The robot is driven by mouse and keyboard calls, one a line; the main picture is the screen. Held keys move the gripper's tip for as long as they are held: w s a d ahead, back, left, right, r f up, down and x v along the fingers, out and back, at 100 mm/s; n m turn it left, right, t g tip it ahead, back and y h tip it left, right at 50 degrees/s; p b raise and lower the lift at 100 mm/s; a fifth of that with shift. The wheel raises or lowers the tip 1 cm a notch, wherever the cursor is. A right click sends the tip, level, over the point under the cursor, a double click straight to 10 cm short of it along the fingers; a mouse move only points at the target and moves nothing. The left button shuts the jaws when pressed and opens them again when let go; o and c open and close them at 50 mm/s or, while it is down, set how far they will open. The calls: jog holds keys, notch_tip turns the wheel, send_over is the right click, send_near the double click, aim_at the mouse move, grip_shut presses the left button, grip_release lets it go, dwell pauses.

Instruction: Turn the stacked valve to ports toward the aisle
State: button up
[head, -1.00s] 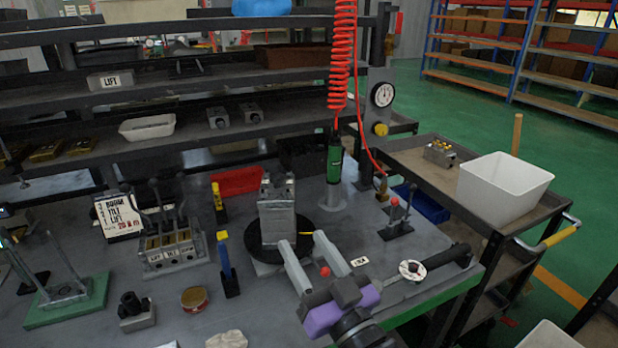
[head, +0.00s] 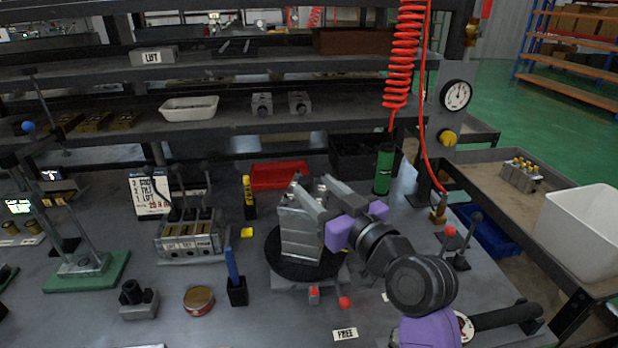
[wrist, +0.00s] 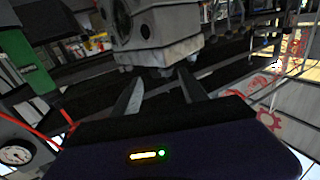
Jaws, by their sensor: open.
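The stacked valve (head: 300,236), a grey metal block stack, stands on a round black turntable (head: 283,267) near the middle of the bench. In the wrist view the grey valve body (wrist: 165,35) with a round port on its face fills the top middle. My gripper (head: 314,193) is open at the upper right part of the stack. In the wrist view its two fingers (wrist: 160,82) point at the lower part of the block, which shows between and beyond the tips. I cannot tell whether either finger touches it. The fingers and wrist hide part of the stack's right side.
A lever valve bank (head: 190,240) and a blue-handled tool in a stand (head: 236,285) are to the left. A red tray (head: 280,176) and a green cylinder (head: 383,170) stand behind. A red coiled hose (head: 403,60) hangs at the back right. A small red-knobbed part (head: 344,302) is in front.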

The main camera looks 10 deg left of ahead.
aim_at(309, 183)
jog(key=shift+x, duration=2.35)
grip_shut()
